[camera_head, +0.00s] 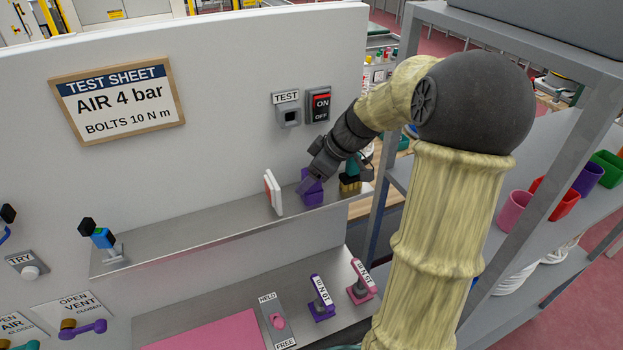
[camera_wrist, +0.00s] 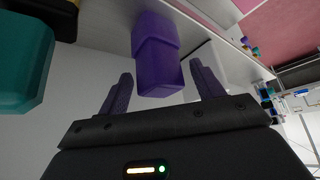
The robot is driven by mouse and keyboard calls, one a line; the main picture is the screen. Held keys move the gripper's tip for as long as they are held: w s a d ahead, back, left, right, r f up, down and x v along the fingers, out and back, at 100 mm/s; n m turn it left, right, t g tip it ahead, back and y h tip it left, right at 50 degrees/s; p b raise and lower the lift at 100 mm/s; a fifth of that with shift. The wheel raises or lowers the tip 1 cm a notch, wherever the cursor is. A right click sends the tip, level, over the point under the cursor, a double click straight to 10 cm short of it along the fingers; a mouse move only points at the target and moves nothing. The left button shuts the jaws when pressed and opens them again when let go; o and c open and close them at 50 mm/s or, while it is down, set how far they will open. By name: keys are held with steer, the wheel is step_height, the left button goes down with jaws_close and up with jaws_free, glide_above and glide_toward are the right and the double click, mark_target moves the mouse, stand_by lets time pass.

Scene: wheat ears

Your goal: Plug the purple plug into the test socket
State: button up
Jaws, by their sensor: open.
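The purple plug (camera_head: 312,190) stands on the grey shelf, below and a little right of the test socket. In the wrist view the purple plug (camera_wrist: 157,55) sits ahead of and between my fingers, with a gap on each side. My gripper (camera_head: 308,184) is open at the plug and partly covers it in the head view; its two fingers show in the wrist view (camera_wrist: 160,85). The test socket (camera_head: 289,117) is a grey box with a dark opening on the white wall, under a "TEST" label. It looks empty.
A teal-and-dark object (camera_head: 352,168) with a yellowish base stands right of the plug, partly behind my arm; a teal block (camera_wrist: 22,62) is close in the wrist view. The ON/OFF switch (camera_head: 319,104) is beside the socket.

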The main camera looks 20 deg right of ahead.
steer(key=c, duration=1.1)
steer(key=shift+r, duration=0.1)
step_height(320, 180, up, 28)
steer(key=b, duration=0.3)
stand_by(0.5)
